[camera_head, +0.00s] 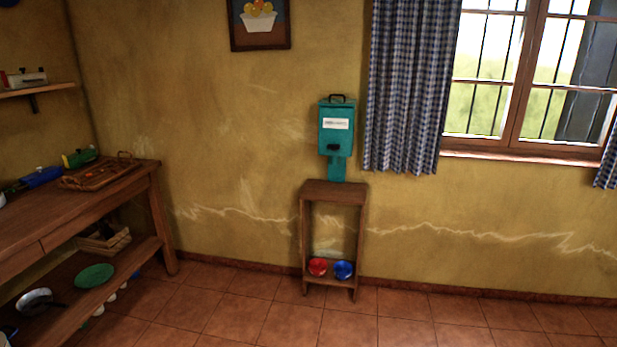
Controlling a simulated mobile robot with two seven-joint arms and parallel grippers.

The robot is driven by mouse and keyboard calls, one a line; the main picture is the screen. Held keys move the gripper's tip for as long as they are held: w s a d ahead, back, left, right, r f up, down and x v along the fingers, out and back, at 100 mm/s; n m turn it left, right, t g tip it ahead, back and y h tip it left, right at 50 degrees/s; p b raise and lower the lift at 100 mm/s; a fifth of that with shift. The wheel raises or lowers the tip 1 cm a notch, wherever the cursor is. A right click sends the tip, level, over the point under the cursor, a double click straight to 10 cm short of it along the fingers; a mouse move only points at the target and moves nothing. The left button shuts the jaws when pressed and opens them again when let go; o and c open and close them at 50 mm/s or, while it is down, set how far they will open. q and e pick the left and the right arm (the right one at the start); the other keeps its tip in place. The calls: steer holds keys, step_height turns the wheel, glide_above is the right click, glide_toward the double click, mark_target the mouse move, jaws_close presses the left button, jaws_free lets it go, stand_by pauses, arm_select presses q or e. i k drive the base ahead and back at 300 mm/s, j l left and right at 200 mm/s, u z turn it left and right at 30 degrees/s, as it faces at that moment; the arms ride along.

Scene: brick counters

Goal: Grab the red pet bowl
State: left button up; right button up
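The red pet bowl (317,267) sits on the low shelf of a narrow wooden stand (335,190) against the far wall. A blue bowl (343,270) stands right beside it on the same shelf, to its right. Both look small from here, and I cannot tell whether they touch. Neither of my grippers shows in the head view.
A teal dispenser (336,128) stands on top of the stand. A wooden workbench (30,232) with a lower shelf runs along the left, holding a green plate (94,276) and a pan (34,302). The tiled floor (290,322) before the stand is clear.

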mark_target(317, 267)
steer(key=i+l, duration=0.15)
steer(key=l, duration=0.15)
steer(key=i+l+u, duration=0.1)
steer(key=i+l, duration=0.25)
steer(key=l, duration=0.25)
steer(key=i+l, duration=0.1)
steer(key=l, duration=0.55)
steer(key=i, duration=0.05)
